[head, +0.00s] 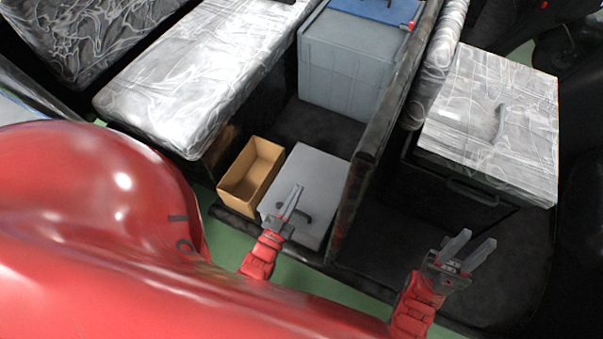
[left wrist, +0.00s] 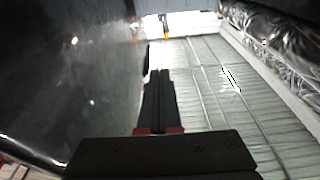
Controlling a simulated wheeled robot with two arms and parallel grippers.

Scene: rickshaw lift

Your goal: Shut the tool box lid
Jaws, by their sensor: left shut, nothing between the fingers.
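A low box with a flat grey lid (head: 318,174) and a dark handle (head: 304,213) sits on the dark floor beside an open cardboard box; I take it for the tool box. Its lid looks flat and down, but I cannot tell whether it is fully shut. My left gripper (head: 291,202) is shut and empty, over the lid's near left part and close to the handle; contact is unclear. Its fingers also show in the left wrist view (left wrist: 158,82). My right gripper (head: 468,249) is open and empty, to the right of the dark panel.
The open, empty cardboard box (head: 233,184) stands left of the grey lid. A dark upright panel (head: 368,155) stands to its right. A large grey bin (head: 350,65) is behind. A wrapped seat (head: 210,75) lies left, and a wrapped-top cabinet (head: 490,115) stands right.

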